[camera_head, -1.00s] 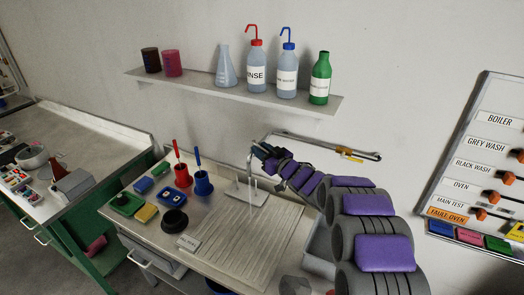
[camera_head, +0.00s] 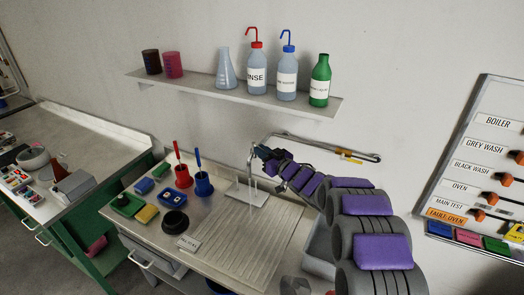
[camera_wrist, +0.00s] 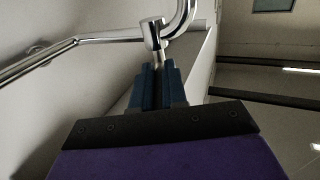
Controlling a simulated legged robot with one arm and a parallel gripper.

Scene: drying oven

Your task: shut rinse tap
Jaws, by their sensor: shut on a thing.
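The fingers hide the gripped part. Whether water is running is too small to tell.
A shelf (camera_head: 230,92) with bottles and a flask hangs above. A metal wall rail (camera_head: 330,146) runs behind my arm. Red (camera_head: 183,177) and blue (camera_head: 203,184) cups holding tools stand left of the tap. The ribbed drainer (camera_head: 250,240) in front is clear.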

